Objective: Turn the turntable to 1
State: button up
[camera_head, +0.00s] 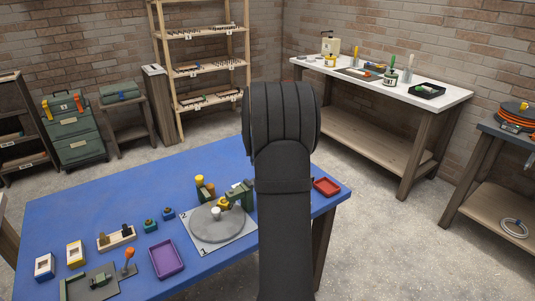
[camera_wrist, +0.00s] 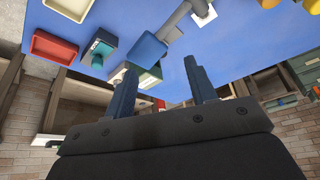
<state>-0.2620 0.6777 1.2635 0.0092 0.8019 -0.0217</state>
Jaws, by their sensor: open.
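The turntable (camera_head: 214,228) is a round grey disc on a white plate on the blue table. The plate shows a 1 at its near edge and a 2 at its left. A white peg and a yellow piece show at the disc's back part. My arm covers the area just right of the plate. My gripper (camera_wrist: 160,82) is open in the wrist view, with two dark blue-grey fingers apart and nothing between them. In the head view the gripper is hidden behind my arm. I cannot tell its exact distance from the turntable.
A purple tray (camera_head: 166,258) lies left of the plate. A red tray (camera_head: 327,187) is near the table's right corner and a red tray (camera_wrist: 53,47) shows in the wrist view.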

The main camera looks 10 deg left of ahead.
jog(key=shift+w+d+f, duration=0.2)
jog(key=shift+w+d, duration=0.4)
jog(key=shift+w, duration=0.05)
jog(key=shift+w+d+r, duration=0.15)
jog(key=shift+w+d, duration=0.05)
jog(key=shift+w, duration=0.05)
jog(key=shift+s+r, duration=0.1)
jog(key=shift+r, duration=0.9)
jog(key=shift+a, duration=0.15)
jog(key=s+a+m+g, duration=0.2)
jog(key=s+a, duration=0.4)
jog(key=a, duration=0.2)
notch_tip(320, 180, up, 2)
jog(key=m+g+h, duration=0.1)
jog(key=m+g, duration=0.1)
send_over(216, 210)
notch_tip(216, 210, down, 17)
jog(key=shift+r, duration=0.1)
